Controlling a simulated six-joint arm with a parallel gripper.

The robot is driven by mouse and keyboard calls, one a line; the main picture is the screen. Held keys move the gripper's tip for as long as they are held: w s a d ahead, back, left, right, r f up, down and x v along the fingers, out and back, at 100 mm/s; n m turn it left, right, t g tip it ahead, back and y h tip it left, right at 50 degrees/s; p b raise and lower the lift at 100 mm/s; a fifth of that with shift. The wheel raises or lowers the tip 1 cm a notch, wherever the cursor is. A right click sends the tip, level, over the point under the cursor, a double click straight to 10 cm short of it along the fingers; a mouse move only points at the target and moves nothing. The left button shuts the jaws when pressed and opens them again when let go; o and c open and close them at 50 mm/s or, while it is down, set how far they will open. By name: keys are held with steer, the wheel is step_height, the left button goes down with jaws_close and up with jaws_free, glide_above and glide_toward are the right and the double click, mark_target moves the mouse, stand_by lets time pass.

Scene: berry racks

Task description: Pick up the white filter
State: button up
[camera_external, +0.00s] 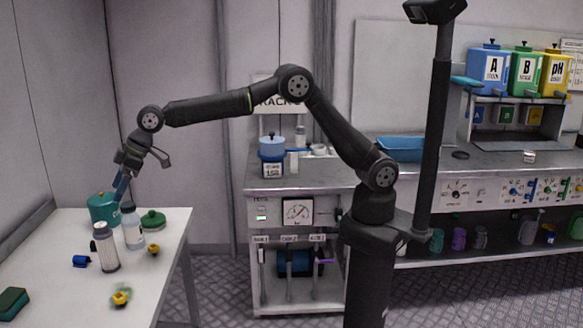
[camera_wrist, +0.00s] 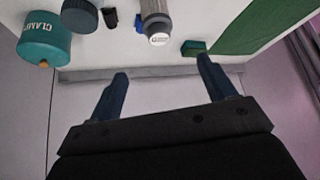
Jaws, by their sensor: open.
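My gripper (camera_external: 121,188) is over the back of the table near the teal pot. Its blue fingers (camera_wrist: 164,75) are spread, with nothing between them.
A teal pot (camera_external: 103,209) and a green lid (camera_external: 152,220) lie at the table's back. A blue piece (camera_external: 81,261), yellow-topped pieces (camera_external: 153,250) and a green block (camera_external: 12,302) are scattered in front. The teal pot also shows in the wrist view (camera_wrist: 43,42).

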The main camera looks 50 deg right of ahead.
mark_target(102, 224)
steer(key=x, duration=1.5)
steer(key=shift+w+f, duration=0.15)
steer(key=shift+f, duration=0.2)
steer(key=c, duration=1.4)
steer(key=shift+o, duration=0.2)
steer(key=shift+r, duration=0.1)
